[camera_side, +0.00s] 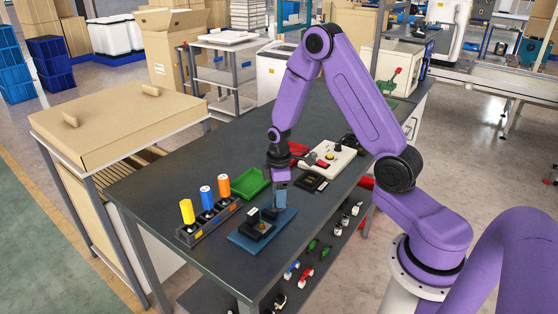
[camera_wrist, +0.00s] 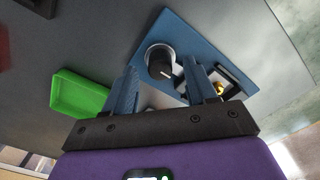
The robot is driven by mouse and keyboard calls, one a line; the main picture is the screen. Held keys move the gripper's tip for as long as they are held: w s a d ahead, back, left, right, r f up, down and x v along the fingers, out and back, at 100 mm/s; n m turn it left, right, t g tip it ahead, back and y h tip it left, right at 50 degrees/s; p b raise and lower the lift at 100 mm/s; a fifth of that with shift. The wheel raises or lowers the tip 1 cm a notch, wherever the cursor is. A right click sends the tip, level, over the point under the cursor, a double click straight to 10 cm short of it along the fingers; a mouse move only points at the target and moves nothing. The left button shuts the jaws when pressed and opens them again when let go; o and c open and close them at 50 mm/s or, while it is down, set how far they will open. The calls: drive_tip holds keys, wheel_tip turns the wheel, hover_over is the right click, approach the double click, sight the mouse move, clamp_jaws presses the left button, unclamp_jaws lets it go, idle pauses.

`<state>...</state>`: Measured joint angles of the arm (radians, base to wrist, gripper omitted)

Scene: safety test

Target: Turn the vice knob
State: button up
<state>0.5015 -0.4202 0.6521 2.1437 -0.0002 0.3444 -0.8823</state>
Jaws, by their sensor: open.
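A blue base plate (camera_side: 245,243) lies on the dark bench with a small black device (camera_side: 256,226) on it, which I take for the vice. In the wrist view the blue plate (camera_wrist: 215,45) carries a round dark knob (camera_wrist: 159,61) with a pale rim. My gripper (camera_side: 281,200) points down over the right part of the plate. In the wrist view my gripper (camera_wrist: 162,76) is open, with one blue finger on each side of the knob in the picture. I cannot tell whether the fingers touch it. In the side view the fingers hide the knob.
A green tray (camera_side: 253,183) lies behind the plate. A black item (camera_side: 311,183) and a white board (camera_side: 333,160) lie to the right. The front left bench top is clear.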

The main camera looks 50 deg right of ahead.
wheel_tip(320, 180, up, 15)
idle(0.4)
drive_tip(key=shift+a, duration=0.1)
drive_tip(key=s+a+r+n, duration=0.1)
drive_tip(key=s+a+r, duration=0.1)
drive_tip(key=s+a, duration=0.4)
drive_tip(key=s+a+n, duration=0.1)
drive_tip(key=s+a, duration=0.3)
drive_tip(key=s, duration=0.6)
drive_tip(key=s+a+n, duration=0.1)
drive_tip(key=s+a, duration=0.3)
drive_tip(key=s, duration=0.6)
drive_tip(key=shift+s+r, duration=0.4)
drive_tip(key=shift+r, duration=0.05)
